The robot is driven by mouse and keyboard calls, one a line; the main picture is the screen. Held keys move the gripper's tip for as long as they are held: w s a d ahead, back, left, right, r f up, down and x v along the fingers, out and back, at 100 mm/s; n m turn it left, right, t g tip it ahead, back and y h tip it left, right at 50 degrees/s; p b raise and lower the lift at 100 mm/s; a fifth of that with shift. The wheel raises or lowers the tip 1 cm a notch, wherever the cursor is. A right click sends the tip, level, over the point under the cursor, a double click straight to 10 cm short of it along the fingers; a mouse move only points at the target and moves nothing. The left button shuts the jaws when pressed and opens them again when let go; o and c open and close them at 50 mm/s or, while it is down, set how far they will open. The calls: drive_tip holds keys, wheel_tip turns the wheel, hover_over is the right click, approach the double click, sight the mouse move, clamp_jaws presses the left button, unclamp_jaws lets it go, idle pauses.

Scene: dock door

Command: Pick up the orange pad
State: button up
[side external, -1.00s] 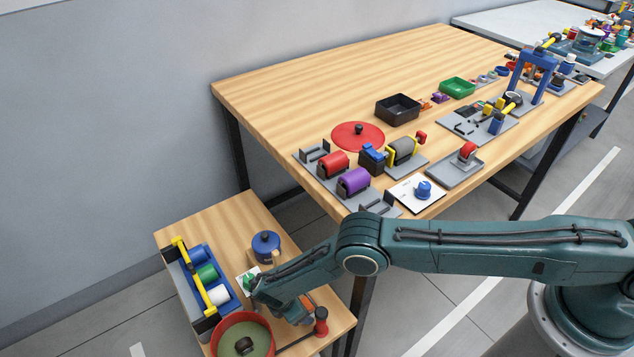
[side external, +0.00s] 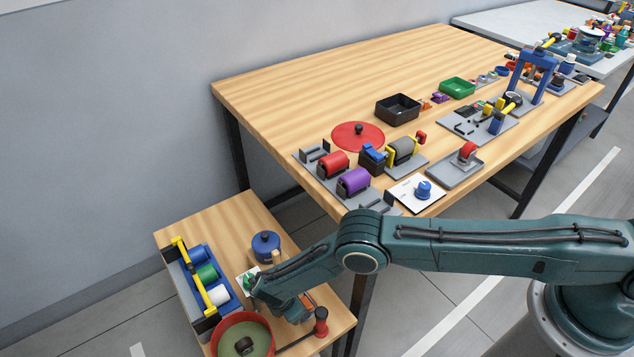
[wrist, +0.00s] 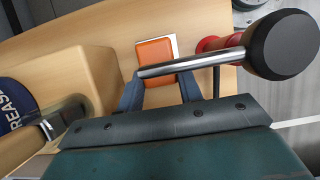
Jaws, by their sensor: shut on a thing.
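The orange pad (wrist: 156,60) shows in the wrist view, over a white card or plate, with a metal rod crossing in front of it. A bit of orange also shows beside my wrist in the side view (side external: 307,301). My gripper (wrist: 160,92) has one dark blue finger on each side of the pad's near part and is shut on it. The fingertips are partly hidden by the rod. I cannot tell whether the pad is clear of the surface below. In the side view my gripper is low over the small wooden table, mostly hidden by my arm.
The red pot (side external: 216,337), blue-lidded jar (side external: 266,243) and roller rack (side external: 180,266) share the small table (side external: 222,218). The large table (side external: 290,100) stands behind.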

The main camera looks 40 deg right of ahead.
drive_tip(key=shift+r, duration=0.4)
drive_tip(key=shift+a, duration=1.95)
drive_tip(key=shift+a+r, duration=0.1)
drive_tip(key=shift+r, duration=0.05)
wheel_tip(320, 180, up, 13)
drive_tip(key=shift+r, duration=0.2)
drive_tip(key=o, duration=0.4)
drive_tip(key=c, duration=0.3)
